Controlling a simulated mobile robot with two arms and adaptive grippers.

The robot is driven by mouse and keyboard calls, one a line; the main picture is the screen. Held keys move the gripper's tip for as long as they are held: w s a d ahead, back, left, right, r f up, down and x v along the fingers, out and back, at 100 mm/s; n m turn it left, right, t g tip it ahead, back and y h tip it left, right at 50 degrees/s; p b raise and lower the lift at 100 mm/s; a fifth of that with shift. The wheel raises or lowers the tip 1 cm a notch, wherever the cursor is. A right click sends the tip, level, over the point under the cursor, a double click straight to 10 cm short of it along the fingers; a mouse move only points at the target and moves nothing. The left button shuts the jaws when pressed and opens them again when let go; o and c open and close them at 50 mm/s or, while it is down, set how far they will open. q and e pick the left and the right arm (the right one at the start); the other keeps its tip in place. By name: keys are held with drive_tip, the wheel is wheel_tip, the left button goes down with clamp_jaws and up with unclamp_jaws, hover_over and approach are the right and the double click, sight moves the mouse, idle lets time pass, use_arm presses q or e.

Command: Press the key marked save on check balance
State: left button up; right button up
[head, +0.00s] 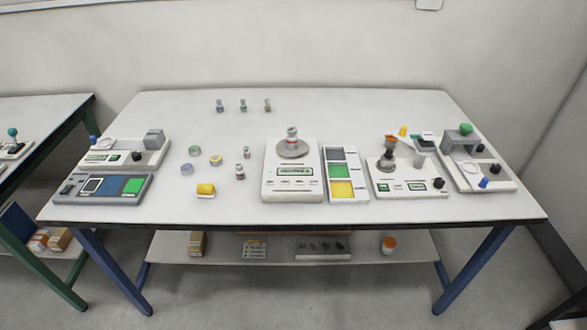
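Several weighing devices stand on the white table, and none shows a readable name, so I cannot tell which is the check balance. The largest, a white balance (279,185) at the middle, has a green display and a row of small keys along its front. Another device with a green display (123,159) stands at the left. The key markings are too small to read. Neither gripper is in view.
A tray with coloured fields (345,183) stands right against the middle balance. A similar panel (101,191) lies front left. A raised stand (477,162) is at the right.

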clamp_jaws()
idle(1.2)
